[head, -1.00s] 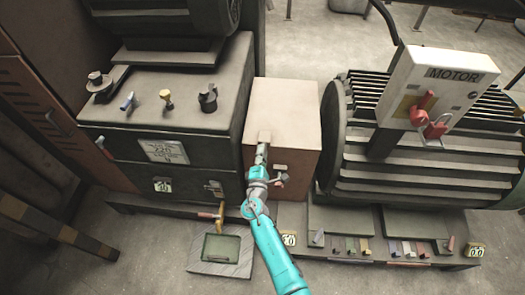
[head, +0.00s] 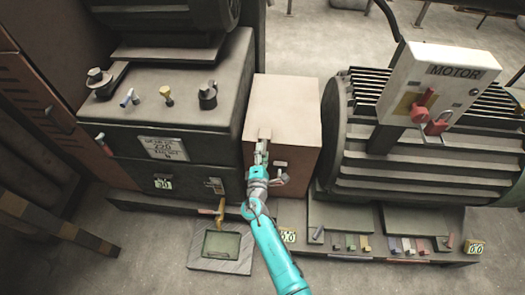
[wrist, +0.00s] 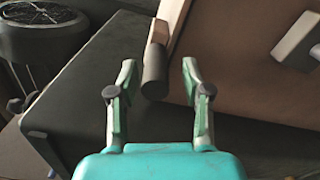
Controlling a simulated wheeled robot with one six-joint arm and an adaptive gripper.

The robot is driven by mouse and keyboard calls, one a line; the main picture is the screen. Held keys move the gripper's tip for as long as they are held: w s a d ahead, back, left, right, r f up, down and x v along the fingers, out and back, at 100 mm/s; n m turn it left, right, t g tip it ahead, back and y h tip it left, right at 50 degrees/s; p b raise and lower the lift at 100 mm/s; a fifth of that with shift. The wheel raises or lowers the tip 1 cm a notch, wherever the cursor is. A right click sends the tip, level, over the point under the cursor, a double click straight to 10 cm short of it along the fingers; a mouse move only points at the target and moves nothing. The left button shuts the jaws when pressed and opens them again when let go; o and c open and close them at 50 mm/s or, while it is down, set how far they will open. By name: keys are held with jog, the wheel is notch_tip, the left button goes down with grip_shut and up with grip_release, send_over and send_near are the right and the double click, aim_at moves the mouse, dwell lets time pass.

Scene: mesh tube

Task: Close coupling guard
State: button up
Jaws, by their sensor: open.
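The coupling guard is a tan box-like cover (head: 287,105) between the dark gearbox housing on the left and the ribbed motor on the right. It stands over the gap between them, and its top and front faces look closed in the head view. My gripper (head: 262,147) is at the guard's front left edge. In the wrist view my gripper (wrist: 157,68) is open, with a dark round handle (wrist: 155,72) between its fingertips. The handle stands by the edge of the tan guard panel (wrist: 235,55). I see no finger clearly touching the handle.
The motor (head: 430,150) carries a white MOTOR box (head: 440,80) with a red switch and padlock. The gearbox housing (head: 170,100) has small knobs on top. A tray (head: 222,245) lies on the floor in front. A striped rail (head: 60,230) is at lower left.

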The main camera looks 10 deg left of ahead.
jog(key=s, duration=1.1)
jog(key=s+d+f+m+g, duration=0.35)
jog(key=s+d+f, duration=0.35)
jog(key=s+d, duration=0.5)
jog(key=s+d+m+g+y, duration=0.1)
jog(key=s+d+m, duration=0.15)
jog(key=s, duration=0.35)
jog(key=s+d+m+g, duration=0.1)
jog(key=s+d+m, duration=0.1)
jog(key=s+d, duration=0.25)
jog(key=s+d+r+m+t, duration=0.1)
jog(key=s+d+r+m, duration=0.1)
jog(key=s+r+m, duration=0.5)
jog(key=s+d+r+m+t+h, duration=0.1)
jog(key=s+d+r+m, duration=0.2)
jog(key=s+r+m, duration=0.3)
jog(key=s+r, duration=0.5)
jog(key=r, duration=0.5)
jog(key=shift+s+d+r+m, duration=0.15)
jog(key=shift+s+r+m, duration=0.25)
